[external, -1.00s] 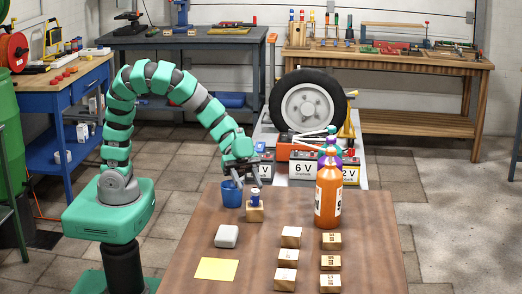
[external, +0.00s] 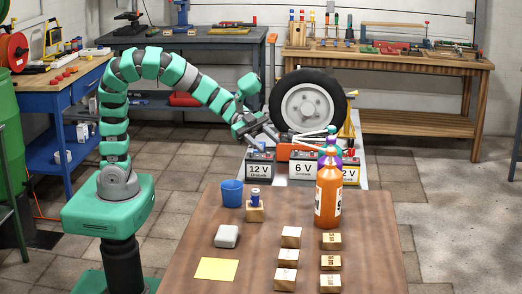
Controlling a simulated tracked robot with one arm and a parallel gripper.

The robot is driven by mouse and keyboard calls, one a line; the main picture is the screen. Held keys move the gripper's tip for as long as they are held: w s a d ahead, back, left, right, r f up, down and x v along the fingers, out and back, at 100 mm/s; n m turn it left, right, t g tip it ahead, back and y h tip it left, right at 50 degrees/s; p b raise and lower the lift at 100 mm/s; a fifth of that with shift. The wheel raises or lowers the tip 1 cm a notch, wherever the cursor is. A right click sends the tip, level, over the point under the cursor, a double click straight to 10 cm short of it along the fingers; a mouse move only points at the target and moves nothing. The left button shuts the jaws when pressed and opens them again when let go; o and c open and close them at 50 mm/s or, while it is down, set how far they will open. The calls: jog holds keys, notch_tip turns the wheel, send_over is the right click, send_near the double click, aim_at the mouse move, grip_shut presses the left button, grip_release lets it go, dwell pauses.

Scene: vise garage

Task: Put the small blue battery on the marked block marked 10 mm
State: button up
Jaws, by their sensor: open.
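The small blue battery (external: 255,195) stands upright on a wooden block (external: 255,213) near the far edge of the brown table, just right of the blue cup. Several more wooden blocks stand in two columns to the right, among them a front-left block (external: 286,279) and a front-right block (external: 330,283). Their markings are too small to read, so I cannot tell which is 10 mm. My gripper (external: 266,137) is open and empty. It is beyond the table's far edge, above the 12 V battery box, apart from the small blue battery.
A blue cup (external: 232,193), a grey-white box (external: 227,236) and a yellow sheet (external: 216,269) are on the left of the table. A tall orange bottle (external: 328,195) stands at the right. Large battery boxes (external: 303,168) and a wheel (external: 307,104) are behind.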

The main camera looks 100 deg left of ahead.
jog(key=w+a+r+n+t+y, duration=0.2)
jog(key=a+r+t, duration=0.15)
jog(key=r, duration=0.55)
jog(key=w+a+r+n+t+y, duration=0.1)
jog(key=w+a+r+t+y, duration=0.2)
jog(key=r, duration=0.7)
jog(key=s+a+r+n+t+y, duration=0.2)
jog(key=s+a+r+n+y, duration=0.35)
jog(key=a+r, duration=0.45)
jog(key=s+r+n+g, duration=0.3)
jog(key=s+r+n, duration=0.1)
jog(key=s, duration=0.7)
jog(key=shift+s+d+r, duration=0.4)
jog(key=shift+d+r, duration=0.05)
jog(key=shift+r, duration=0.2)
jog(key=shift+r+g, duration=0.1)
jog(key=shift+g, duration=0.15)
notch_tip(320, 180, up, 6)
jog(key=p, duration=0.6)
jog(key=shift+r+p, duration=0.25)
jog(key=shift+p, duration=0.1)
